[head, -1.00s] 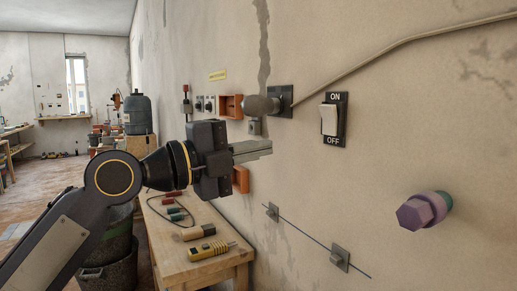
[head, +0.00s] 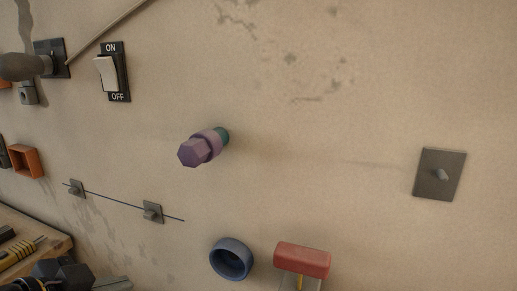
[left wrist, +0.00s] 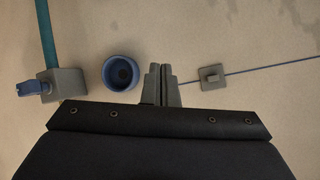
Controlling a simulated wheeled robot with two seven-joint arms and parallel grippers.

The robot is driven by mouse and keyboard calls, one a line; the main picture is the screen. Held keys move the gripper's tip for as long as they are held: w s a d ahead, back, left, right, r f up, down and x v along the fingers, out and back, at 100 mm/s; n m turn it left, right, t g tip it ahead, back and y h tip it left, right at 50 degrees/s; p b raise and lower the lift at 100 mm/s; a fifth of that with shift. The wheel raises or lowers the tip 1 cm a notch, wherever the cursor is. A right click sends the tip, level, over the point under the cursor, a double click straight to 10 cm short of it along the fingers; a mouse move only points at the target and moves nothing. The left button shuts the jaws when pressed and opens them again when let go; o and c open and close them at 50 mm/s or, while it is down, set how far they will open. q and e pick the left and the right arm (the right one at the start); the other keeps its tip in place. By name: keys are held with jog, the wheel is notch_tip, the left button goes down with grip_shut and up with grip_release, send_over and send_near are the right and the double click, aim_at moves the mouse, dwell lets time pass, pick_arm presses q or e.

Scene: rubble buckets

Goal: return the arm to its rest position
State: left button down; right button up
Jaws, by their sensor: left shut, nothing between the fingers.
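My left gripper (head: 114,284) shows only in part at the bottom left corner of the head view, low in front of the wall. In the left wrist view its two grey fingers (left wrist: 163,85) are closed together with nothing between them. The fingers point at the beige wall, between a round blue cup-like fitting (left wrist: 121,72) and a small grey bracket (left wrist: 211,77) with a thin dark line. I cannot tell how far the fingertips are from the wall. Most of my left arm is out of the head view. My right gripper is not in view.
A wooden table (head: 62,243) with a yellow tool (head: 18,252) stands at the left. The wall carries an ON/OFF switch (head: 106,74), a purple hexagonal knob (head: 194,152), a grey toggle plate (head: 440,174), a blue ring (head: 231,260) and a red block (head: 302,260).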

pick_arm(q)
jog(key=s+d+f+n+g, duration=0.2)
jog(key=s+f+n, duration=0.25)
jog(key=f, duration=0.35)
jog(key=s+d+f+n+g, duration=0.25)
jog(key=f+n, duration=0.25)
jog(key=f, duration=0.3)
notch_tip(320, 180, up, 18)
jog(key=p, duration=1.9)
jog(key=shift+s+a+r, duration=0.15)
jog(key=shift+s, duration=0.2)
jog(key=shift+g, duration=0.25)
